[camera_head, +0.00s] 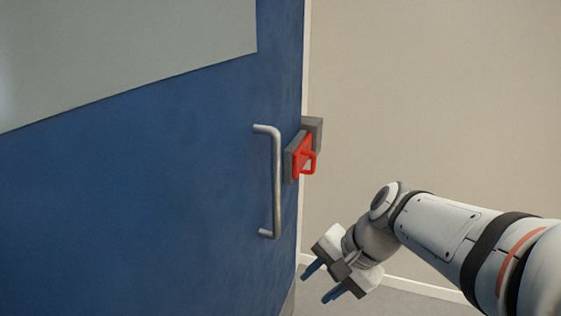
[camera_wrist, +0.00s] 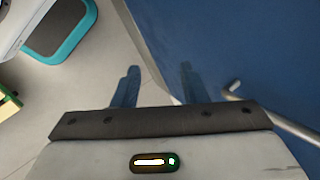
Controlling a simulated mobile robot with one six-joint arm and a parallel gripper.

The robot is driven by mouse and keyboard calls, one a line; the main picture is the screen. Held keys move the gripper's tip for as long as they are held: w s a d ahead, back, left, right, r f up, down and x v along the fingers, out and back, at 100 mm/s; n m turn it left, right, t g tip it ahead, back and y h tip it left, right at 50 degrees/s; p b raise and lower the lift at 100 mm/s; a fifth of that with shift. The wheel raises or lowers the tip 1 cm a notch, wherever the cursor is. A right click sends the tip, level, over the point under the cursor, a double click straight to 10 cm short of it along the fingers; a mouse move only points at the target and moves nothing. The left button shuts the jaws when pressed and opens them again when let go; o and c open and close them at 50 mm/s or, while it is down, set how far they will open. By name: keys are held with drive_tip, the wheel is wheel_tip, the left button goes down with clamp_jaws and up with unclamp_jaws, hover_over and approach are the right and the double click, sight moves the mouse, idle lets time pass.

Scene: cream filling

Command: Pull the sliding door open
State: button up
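The sliding door (camera_head: 190,190) is a large blue panel with a grey window pane at its upper left. Its handle (camera_head: 277,185) is a vertical silver bar near the door's right edge. A red latch (camera_head: 304,156) on a grey block sits to the right of the handle, at the door edge. My gripper (camera_head: 329,281) is below and to the right of the handle, apart from it, with its blue fingers spread and nothing between them. In the wrist view the fingers of my gripper (camera_wrist: 158,88) are apart, and part of the handle (camera_wrist: 290,127) shows at the right.
A beige wall (camera_head: 430,100) stands to the right of the door, with a pale floor (camera_head: 420,302) below. In the wrist view a teal-edged grey object (camera_wrist: 60,28) lies at the upper left, and a yellow-green edge (camera_wrist: 10,105) shows at the left.

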drive_tip(key=w+a+r+m+t+y+b, duration=0.1)
drive_tip(key=w+r+m+t+y+b, duration=0.1)
drive_tip(key=w+r+m+t+y, duration=0.45)
drive_tip(key=w+a+r+m+t+y+b, duration=0.15)
drive_tip(key=w+r+m+y, duration=0.25)
drive_tip(key=w+m, duration=0.7)
drive_tip(key=x, duration=0.8)
drive_tip(key=shift+w+d+n, duration=0.25)
drive_tip(key=shift+w+n, duration=0.15)
drive_tip(key=shift+n, duration=0.05)
drive_tip(key=shift+h, duration=0.25)
drive_tip(key=shift+c, duration=0.6)
clamp_jaws()
drive_tip(key=shift+f, duration=0.1)
